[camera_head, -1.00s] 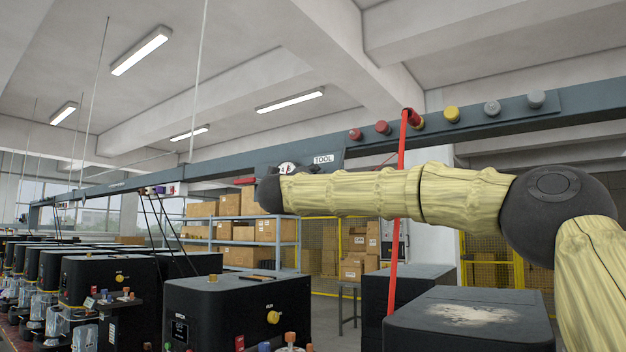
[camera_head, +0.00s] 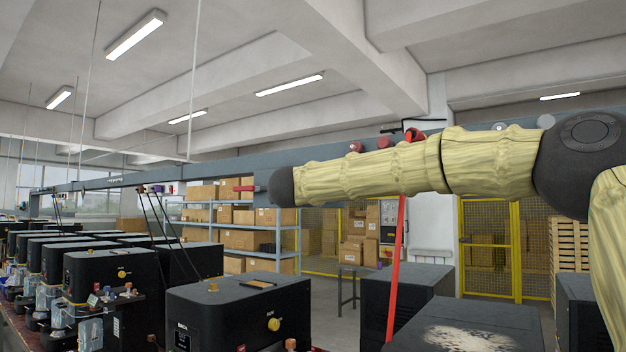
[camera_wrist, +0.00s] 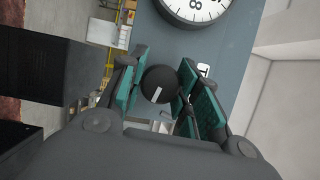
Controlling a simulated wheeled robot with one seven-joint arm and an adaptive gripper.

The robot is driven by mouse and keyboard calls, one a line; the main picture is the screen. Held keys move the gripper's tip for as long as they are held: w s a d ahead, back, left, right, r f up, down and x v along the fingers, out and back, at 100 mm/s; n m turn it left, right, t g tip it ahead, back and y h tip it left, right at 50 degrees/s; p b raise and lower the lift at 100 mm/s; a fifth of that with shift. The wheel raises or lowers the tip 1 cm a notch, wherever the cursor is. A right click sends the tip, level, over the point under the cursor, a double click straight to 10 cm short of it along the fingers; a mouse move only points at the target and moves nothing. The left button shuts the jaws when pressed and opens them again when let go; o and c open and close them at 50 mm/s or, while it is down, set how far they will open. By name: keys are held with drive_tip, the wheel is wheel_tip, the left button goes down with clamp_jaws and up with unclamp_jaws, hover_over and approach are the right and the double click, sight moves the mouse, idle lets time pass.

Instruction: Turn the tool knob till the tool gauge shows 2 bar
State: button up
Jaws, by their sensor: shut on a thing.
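The tool knob (camera_wrist: 158,86) is round and black with a white mark, and shows in the wrist view on a grey-blue panel. My gripper (camera_wrist: 160,88) has its teal-padded fingers on either side of the knob and is shut on it. The tool gauge (camera_wrist: 194,10), a white dial with a black rim, is cut off by the top edge of the wrist view. A numeral 8 shows on it, but I cannot read its needle. In the head view my arm covers the gauge, the knob and my gripper.
The grey overhead beam (camera_head: 160,178) runs across the head view, with red knobs (camera_head: 384,143) partly behind my arm. A red strap (camera_head: 396,270) hangs below my arm. Black machines (camera_head: 240,310) stand below; shelves with boxes (camera_head: 257,240) are behind.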

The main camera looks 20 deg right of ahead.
drive_tip(key=n+p, duration=0.1)
drive_tip(key=p, duration=0.2)
drive_tip(key=n+g+p, duration=0.1)
drive_tip(key=p, duration=0.1)
drive_tip(key=n+p, duration=0.2)
drive_tip(key=p, duration=0.1)
drive_tip(key=shift+r+g+y+p, duration=0.3)
drive_tip(key=shift+r+g+p, duration=0.05)
drive_tip(key=shift+g, duration=0.05)
drive_tip(key=n+g+p, duration=0.1)
drive_tip(key=n+p, duration=0.1)
drive_tip(key=p, duration=0.1)
drive_tip(key=shift+f, duration=0.2)
drive_tip(key=shift+f+n+g+p, duration=0.1)
drive_tip(key=shift+n+g+p, duration=0.3)
drive_tip(key=shift+n+p, duration=0.3)
drive_tip(key=shift+f, duration=0.1)
drive_tip(key=o, duration=1)
drive_tip(key=v, duration=1.2)
